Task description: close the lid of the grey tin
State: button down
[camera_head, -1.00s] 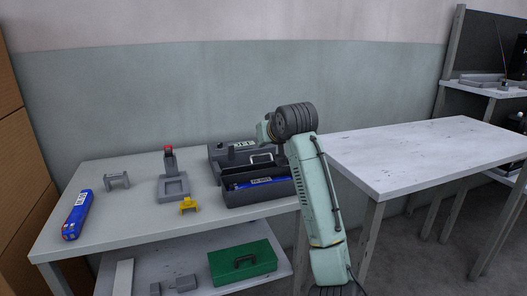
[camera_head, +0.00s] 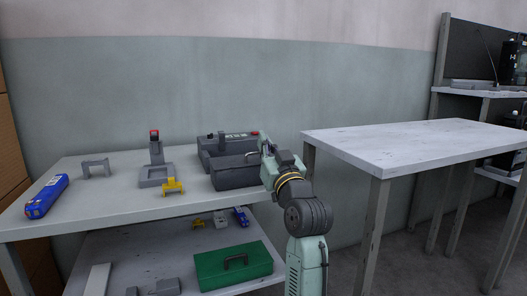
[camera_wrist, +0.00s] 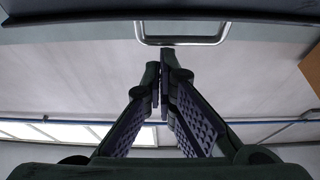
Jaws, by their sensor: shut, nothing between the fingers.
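The grey tin (camera_head: 232,179) stands at the right end of the left table. Its lid (camera_head: 228,162) lies down over the tin, and the inside is hidden; I cannot tell whether the lid is fully seated. My gripper (camera_head: 265,145) is at the right end of the tin, near the lid. In the wrist view, my gripper (camera_wrist: 160,75) is shut and empty. Its fingertips are close to the lid's metal handle (camera_wrist: 182,41), with the lid's dark edge (camera_wrist: 90,17) beyond; contact is unclear.
A grey device with a red button (camera_head: 254,133) stands behind the tin. A yellow bracket (camera_head: 173,187), a grey stand (camera_head: 156,172), a grey bracket (camera_head: 96,168) and a blue pack (camera_head: 46,195) are to the left. A green box (camera_head: 233,265) is on the shelf below. The right table (camera_head: 420,140) is bare.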

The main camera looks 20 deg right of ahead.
jog(key=shift+s+f+b, duration=0.3)
jog(key=shift+f+b, duration=0.35)
